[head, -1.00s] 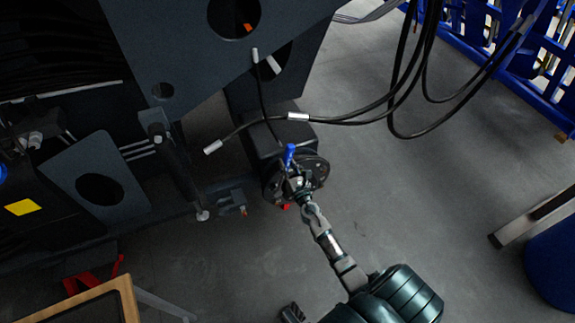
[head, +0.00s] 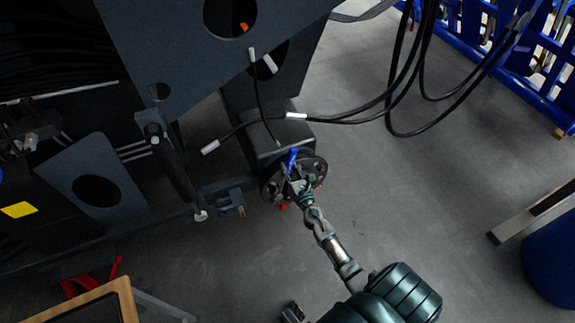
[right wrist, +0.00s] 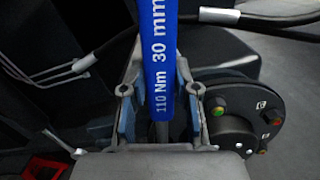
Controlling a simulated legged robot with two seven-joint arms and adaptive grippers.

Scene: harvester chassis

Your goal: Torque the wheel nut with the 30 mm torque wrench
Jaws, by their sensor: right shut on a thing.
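The torque wrench shows in the head view as a small blue handle (head: 293,157) at the wheel hub (head: 316,167). In the right wrist view its blue sleeve (right wrist: 157,55) reads "110 Nm 30 mm" and runs up out of the picture. My right gripper (head: 297,183) is shut on the wrench; in the right wrist view its fingers (right wrist: 160,100) stand on both sides of it. The round dark hub (right wrist: 235,112) is right of the fingers there, with several nuts, some marked green and orange. The wrench head is out of sight, so I cannot tell whether it sits on a nut.
The dark chassis (head: 150,40) fills the upper left. Black hoses (head: 345,121) with pale ends hang above the hub. A wood-edged table (head: 125,290) is lower left, a blue rack (head: 545,85) upper right. The grey floor (head: 430,200) right of the hub is clear.

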